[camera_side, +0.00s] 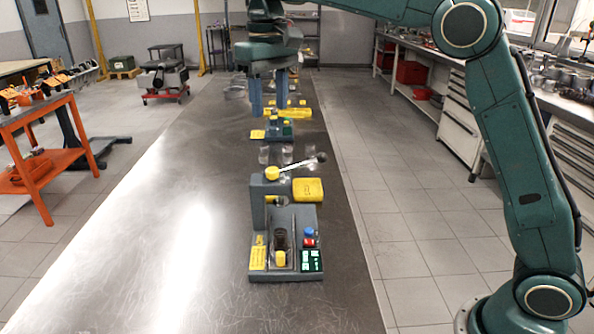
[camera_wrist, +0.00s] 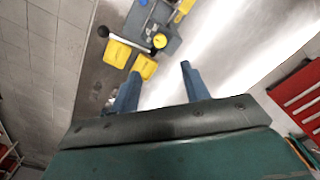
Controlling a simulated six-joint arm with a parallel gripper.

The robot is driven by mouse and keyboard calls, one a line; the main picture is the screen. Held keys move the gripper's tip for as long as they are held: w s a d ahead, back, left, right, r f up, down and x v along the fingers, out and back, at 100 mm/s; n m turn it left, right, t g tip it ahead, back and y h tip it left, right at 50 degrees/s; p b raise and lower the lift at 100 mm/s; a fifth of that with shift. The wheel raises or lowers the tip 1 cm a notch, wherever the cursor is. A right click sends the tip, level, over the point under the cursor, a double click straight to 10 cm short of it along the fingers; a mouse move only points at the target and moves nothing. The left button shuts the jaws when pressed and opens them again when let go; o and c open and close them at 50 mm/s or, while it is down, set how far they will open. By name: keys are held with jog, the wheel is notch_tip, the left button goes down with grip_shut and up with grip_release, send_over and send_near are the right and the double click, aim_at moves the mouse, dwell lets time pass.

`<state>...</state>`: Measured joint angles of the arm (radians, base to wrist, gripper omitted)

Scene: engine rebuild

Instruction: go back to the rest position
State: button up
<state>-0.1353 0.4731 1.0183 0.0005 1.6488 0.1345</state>
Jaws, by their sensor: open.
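My gripper (camera_side: 269,92) hangs in the air over the far part of the metal table, pointing down. Its two blue fingers are apart with nothing between them. In the wrist view my gripper (camera_wrist: 158,84) is also open and empty. The grey press fixture (camera_side: 256,205) with a yellow knob and a ball-ended lever stands on the near part of the table, apart from my gripper. Its base holds a dark cylinder (camera_side: 281,238) with a yellow part, and a small red and blue part (camera_side: 309,237).
A smaller fixture (camera_side: 285,131) and yellow blocks (camera_side: 288,113) stand farther back, near below my gripper. The metal table (camera_side: 150,230) is bare on its left. An orange cart (camera_side: 45,150) stands left; a workbench (camera_side: 455,120) lines the right.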

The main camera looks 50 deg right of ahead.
jog(key=s+d+r+t, duration=0.1)
jog(key=s+d, duration=0.1)
jog(key=s, duration=0.6)
jog(key=s+d+r+t, duration=0.1)
jog(key=s+d+t, duration=0.15)
jog(key=s, duration=0.55)
jog(key=s+d+f+t, duration=0.1)
jog(key=s+f, duration=0.4)
jog(key=s, duration=0.3)
jog(key=s+d+f+t, duration=0.1)
jog(key=s+f, duration=0.4)
jog(key=s, duration=0.3)
jog(key=shift+d, duration=0.15)
